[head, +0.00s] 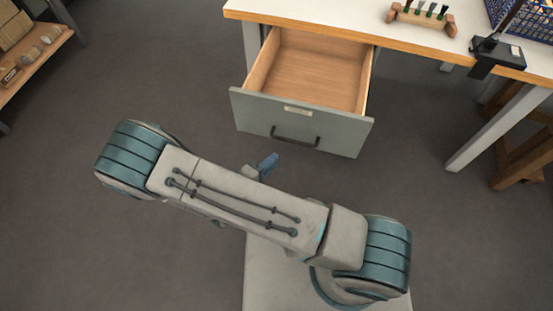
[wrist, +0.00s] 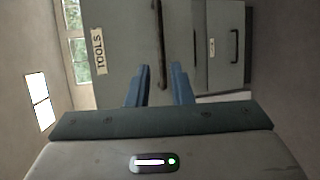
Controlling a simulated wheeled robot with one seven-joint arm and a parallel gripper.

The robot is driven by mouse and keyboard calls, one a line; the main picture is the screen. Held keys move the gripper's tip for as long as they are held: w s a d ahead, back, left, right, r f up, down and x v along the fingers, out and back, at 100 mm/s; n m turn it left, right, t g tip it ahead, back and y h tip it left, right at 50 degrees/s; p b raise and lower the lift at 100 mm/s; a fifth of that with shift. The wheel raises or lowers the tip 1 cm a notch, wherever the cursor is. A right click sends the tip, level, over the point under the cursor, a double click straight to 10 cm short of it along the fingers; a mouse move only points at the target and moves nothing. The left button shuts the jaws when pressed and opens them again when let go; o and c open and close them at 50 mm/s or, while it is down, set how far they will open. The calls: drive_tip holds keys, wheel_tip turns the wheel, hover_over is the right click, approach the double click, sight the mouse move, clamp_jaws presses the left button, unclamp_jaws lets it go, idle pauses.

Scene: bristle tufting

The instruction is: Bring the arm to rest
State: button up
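My arm lies folded across the lower middle of the head view, its links grey with teal joints. Most of my gripper is hidden behind the forearm there; a blue finger (head: 268,163) shows past its upper edge, in front of the open drawer. In the wrist view my gripper (wrist: 159,82) has its two blue fingers apart with nothing between them. It is turned sideways to the scene and faces a grey front labelled TOOLS (wrist: 99,49) with a long dark handle (wrist: 162,45), some way beyond the fingertips.
A grey-fronted drawer (head: 300,122) stands open and empty under the white workbench (head: 330,14). A wooden rack (head: 421,18) with green-handled pieces and a black clamp-like fixture (head: 497,51) are on the bench. A wooden shelf (head: 38,62) is at far left. The floor between is clear.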

drive_tip(key=shift+s+a, duration=0.45)
drive_tip(key=shift+s, duration=0.1)
drive_tip(key=shift+r, duration=0.1)
drive_tip(key=w+a+r+m+g+y+p, duration=0.35)
drive_tip(key=w+a+r+m+y, duration=0.2)
drive_tip(key=w+r+y, duration=0.3)
wheel_tip(320, 180, up, 14)
drive_tip(key=w+d+r+m+g+y+p, duration=0.1)
drive_tip(key=w+d+m+g+y, duration=0.1)
drive_tip(key=g+y, duration=0.15)
drive_tip(key=s+d+r+m+g+h+p, duration=0.1)
drive_tip(key=s+d+r+m, duration=0.1)
drive_tip(key=s+d+r, duration=0.5)
drive_tip(key=s+d+r+m+g+h+p, duration=0.1)
drive_tip(key=s+d+r+m+p, duration=0.1)
drive_tip(key=s+d+r, duration=0.6)
drive_tip(key=s+d, duration=0.2)
drive_tip(key=d, duration=0.4)
drive_tip(key=shift+d+r, duration=0.3)
drive_tip(key=shift+d, duration=0.05)
